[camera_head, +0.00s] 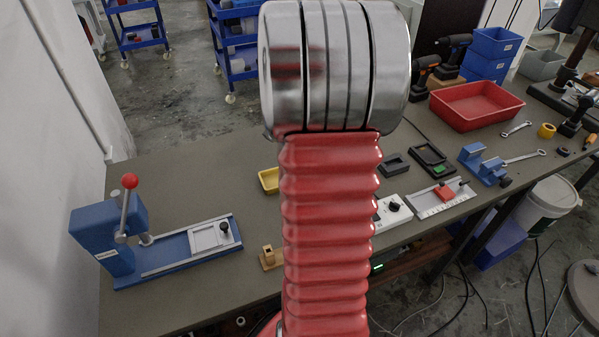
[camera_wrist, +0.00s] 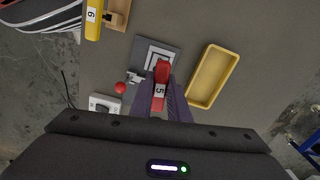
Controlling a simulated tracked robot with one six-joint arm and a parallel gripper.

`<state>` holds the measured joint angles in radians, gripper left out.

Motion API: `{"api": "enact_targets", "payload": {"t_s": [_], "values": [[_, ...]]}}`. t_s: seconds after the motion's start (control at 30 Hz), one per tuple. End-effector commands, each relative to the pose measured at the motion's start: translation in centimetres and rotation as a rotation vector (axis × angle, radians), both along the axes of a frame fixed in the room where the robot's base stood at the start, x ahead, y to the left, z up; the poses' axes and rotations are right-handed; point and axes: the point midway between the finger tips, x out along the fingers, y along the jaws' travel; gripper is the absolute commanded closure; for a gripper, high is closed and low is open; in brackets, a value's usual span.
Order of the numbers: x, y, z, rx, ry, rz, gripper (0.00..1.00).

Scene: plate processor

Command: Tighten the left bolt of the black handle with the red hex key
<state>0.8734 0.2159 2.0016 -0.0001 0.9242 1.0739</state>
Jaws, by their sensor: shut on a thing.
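In the wrist view my gripper (camera_wrist: 160,88) is shut on the red hex key (camera_wrist: 160,86), gripping its red handle, which bears a "5". The handle lies between the two dark fingers, above the bench. The key's metal shaft cannot be made out. A yellow hex key handle (camera_wrist: 93,18), marked with a digit, shows at the upper left by a wooden block. I cannot pick out the black handle or its left bolt in either view. In the head view my arm covers the middle of the bench and hides the gripper.
A grey plate with a square pattern (camera_wrist: 155,52) lies beyond the fingers, with a red ball (camera_wrist: 120,87) to its left and a yellow tray (camera_wrist: 213,76) to its right. A blue lever press (camera_head: 100,235) stands at the bench's left; a red tray (camera_head: 476,104) lies back right.

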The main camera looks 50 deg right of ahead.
Motion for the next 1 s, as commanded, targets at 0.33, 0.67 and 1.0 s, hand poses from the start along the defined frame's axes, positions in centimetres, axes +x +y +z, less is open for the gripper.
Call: {"api": "enact_targets", "payload": {"t_s": [0.33, 0.67, 1.0], "values": [[-0.02, 0.00, 0.01, 0.000, 0.000, 0.102, 1.00], [-0.04, 0.01, 0.01, 0.000, 0.000, 0.195, 1.00], [-0.08, 0.01, 0.01, 0.000, 0.000, 0.436, 1.00]]}}
